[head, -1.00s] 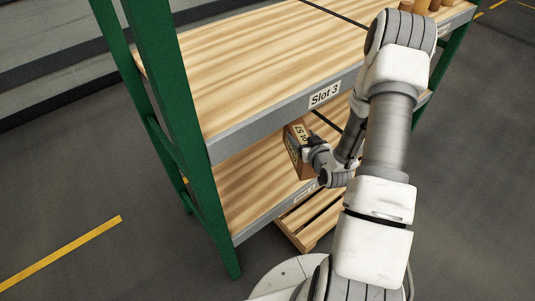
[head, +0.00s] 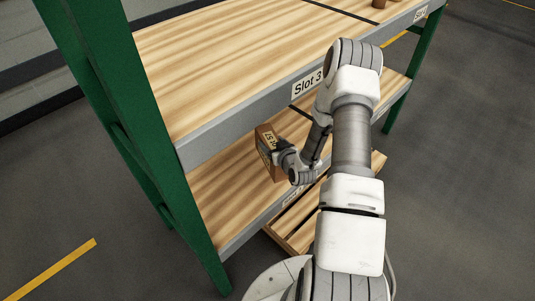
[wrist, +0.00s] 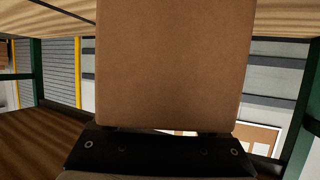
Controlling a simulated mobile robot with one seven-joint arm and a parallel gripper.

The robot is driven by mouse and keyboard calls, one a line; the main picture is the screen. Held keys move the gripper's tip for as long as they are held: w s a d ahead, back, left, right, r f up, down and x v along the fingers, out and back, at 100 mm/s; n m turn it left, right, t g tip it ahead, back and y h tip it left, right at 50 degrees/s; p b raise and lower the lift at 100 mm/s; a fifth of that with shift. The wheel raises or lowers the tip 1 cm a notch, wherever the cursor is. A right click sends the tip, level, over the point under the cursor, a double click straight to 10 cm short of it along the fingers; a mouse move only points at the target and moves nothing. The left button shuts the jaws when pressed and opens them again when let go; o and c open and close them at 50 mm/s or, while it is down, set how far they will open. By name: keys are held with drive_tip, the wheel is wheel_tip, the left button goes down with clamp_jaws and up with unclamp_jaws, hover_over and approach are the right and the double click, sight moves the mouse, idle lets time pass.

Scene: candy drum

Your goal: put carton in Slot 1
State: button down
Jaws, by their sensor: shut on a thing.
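My gripper (head: 282,150) is shut on a brown carton (head: 265,142) with a printed label. The carton is at the opening between the upper and lower shelf boards, over the lower shelf (head: 225,190). In the wrist view the carton (wrist: 175,65) fills the middle, just beyond the dark gripper body (wrist: 160,151); the fingertips are hidden. A label on the lower shelf's front edge (head: 292,195) is partly covered by my arm and too small to read. I cannot tell whether the carton touches the lower board.
The upper shelf (head: 225,65) has a "Slot 3" label (head: 307,84) on its grey edge. A green post (head: 115,110) stands left of the carton. The lower board left of the carton is clear.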

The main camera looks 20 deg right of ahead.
drive_tip(key=shift+w+a+f, duration=0.4)
drive_tip(key=shift+w+a, duration=0.1)
drive_tip(key=shift+w, duration=0.15)
drive_tip(key=shift+f+b, duration=0.8)
drive_tip(key=shift+f, duration=1.2)
drive_tip(key=shift+f, duration=0.1)
drive_tip(key=shift+f, duration=0.15)
unclamp_jaws()
